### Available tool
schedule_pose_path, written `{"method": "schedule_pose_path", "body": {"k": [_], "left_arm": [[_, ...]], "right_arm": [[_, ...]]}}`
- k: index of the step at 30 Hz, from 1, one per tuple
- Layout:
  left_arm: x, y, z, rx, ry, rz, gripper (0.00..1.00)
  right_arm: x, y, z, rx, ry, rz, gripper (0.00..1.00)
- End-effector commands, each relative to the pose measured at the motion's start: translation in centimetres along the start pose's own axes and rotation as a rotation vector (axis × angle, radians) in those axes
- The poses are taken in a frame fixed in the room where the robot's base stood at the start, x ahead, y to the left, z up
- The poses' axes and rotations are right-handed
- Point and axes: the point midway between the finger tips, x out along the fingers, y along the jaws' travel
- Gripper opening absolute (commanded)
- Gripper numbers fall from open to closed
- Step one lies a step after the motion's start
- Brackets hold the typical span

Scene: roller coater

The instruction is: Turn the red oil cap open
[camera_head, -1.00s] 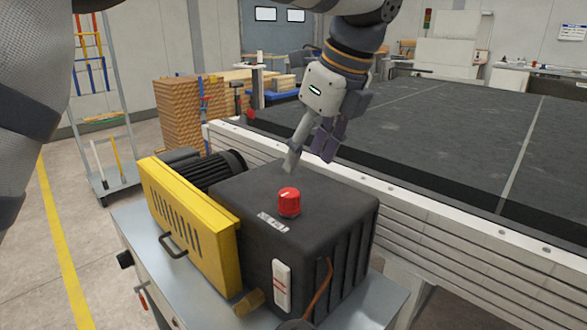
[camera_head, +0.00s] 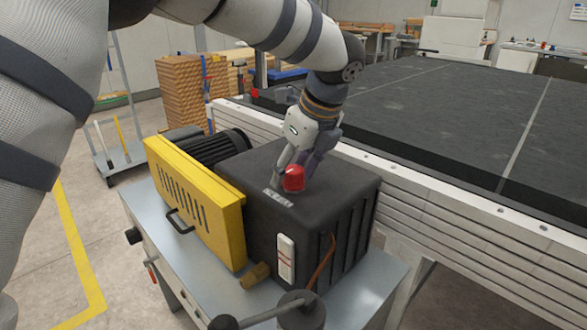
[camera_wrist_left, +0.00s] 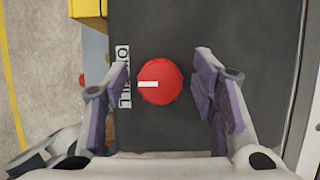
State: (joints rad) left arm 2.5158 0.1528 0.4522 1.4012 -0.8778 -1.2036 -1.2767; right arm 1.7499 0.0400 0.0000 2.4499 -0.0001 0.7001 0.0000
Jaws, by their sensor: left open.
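The red oil cap (camera_head: 293,178) sits on top of the black pump housing (camera_head: 335,195). In the left wrist view the cap (camera_wrist_left: 160,82) is round, with a white mark pointing left. My left gripper (camera_head: 293,175) is directly over the cap and pointing down. In the left wrist view my left gripper (camera_wrist_left: 163,88) is open, with one finger on each side of the cap and a gap on both sides. A white label (camera_wrist_left: 123,78) lies just left of the cap, partly hidden by a finger. My right gripper is not in view.
A yellow guard (camera_head: 195,205) and a black ribbed motor (camera_head: 210,150) stand left of the housing on a metal cart (camera_head: 150,205). A long dark conveyor-like table (camera_head: 440,120) with a pale side rail runs behind and to the right.

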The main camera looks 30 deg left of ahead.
Motion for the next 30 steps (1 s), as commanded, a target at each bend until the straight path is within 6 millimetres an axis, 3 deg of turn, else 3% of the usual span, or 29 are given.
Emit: {"method": "schedule_pose_path", "body": {"k": [1,6,8,20,30], "left_arm": [[-0.01,0.00,0.00,0.000,0.000,0.000,0.53],[-0.03,-0.01,-0.01,0.000,0.000,0.000,0.14],[-0.03,-0.01,-0.01,0.000,0.000,0.000,0.04],[0.04,-0.04,-0.05,-0.064,0.000,0.029,0.04],[0.25,-0.11,-0.12,-0.316,-0.001,0.136,0.04]], "right_arm": [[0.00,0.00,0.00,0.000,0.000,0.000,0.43],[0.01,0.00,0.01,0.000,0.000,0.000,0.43],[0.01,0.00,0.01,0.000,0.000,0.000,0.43],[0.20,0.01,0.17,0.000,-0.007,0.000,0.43],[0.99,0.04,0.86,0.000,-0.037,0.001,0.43]]}}
